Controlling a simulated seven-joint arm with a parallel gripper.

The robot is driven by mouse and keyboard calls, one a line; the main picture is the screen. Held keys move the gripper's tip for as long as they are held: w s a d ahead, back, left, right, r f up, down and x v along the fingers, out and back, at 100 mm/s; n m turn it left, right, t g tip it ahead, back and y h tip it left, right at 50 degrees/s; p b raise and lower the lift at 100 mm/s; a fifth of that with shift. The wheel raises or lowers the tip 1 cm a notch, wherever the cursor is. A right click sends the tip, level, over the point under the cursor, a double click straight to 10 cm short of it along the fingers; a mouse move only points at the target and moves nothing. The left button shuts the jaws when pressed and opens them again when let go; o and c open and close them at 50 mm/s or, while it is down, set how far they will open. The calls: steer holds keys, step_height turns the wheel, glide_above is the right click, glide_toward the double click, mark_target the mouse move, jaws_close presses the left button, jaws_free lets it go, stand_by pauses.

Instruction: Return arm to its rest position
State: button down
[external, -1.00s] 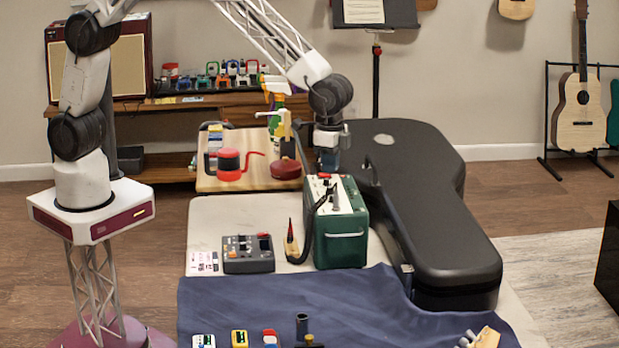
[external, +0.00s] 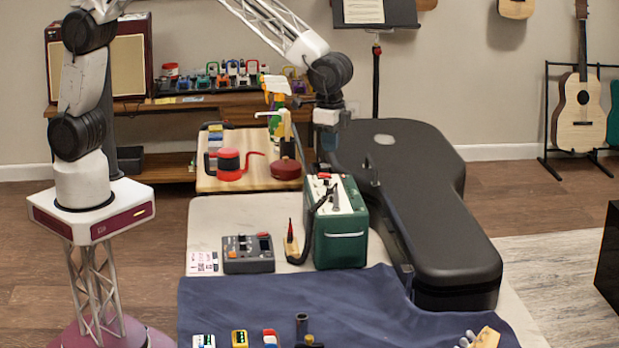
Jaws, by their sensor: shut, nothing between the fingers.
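My arm comes from its base at the left and reaches over to the middle of the scene. My gripper (external: 328,142) hangs pointing down in the external view. The gripper is shut and empty. Its fingertips are small and dark in this view. It appears to be above the far end of the table, apart from the things around it.
A wooden board (external: 235,182) to the left of my gripper holds a red round container (external: 229,160) and other items. A grey pedal-like box (external: 248,254) stands on the table. A dark blue cloth (external: 240,300) covers the front. A music stand (external: 376,70) rises behind.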

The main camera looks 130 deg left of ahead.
steer(key=shift+r, duration=0.4)
steer(key=shift+s+d+r, duration=0.1)
steer(key=shift+d+r, duration=0.05)
steer(key=s+d+r+m+t, duration=0.1)
steer(key=s+d+r, duration=0.6)
steer(key=s, duration=0.4)
steer(key=s+d+r+m, duration=0.1)
steer(key=s+d+r, duration=0.65)
steer(key=s, duration=0.25)
steer(key=s+d, duration=0.3)
steer(key=s, duration=0.6)
steer(key=s+d+t, duration=0.1)
steer(key=s+d, duration=0.2)
steer(key=s, duration=0.6)
steer(key=s+d+m, duration=0.1)
steer(key=s+d, duration=0.2)
steer(key=s, duration=0.7)
steer(key=shift+d+f+t, duration=0.25)
steer(key=shift+f+t, duration=0.05)
steer(key=shift+s, duration=0.1)
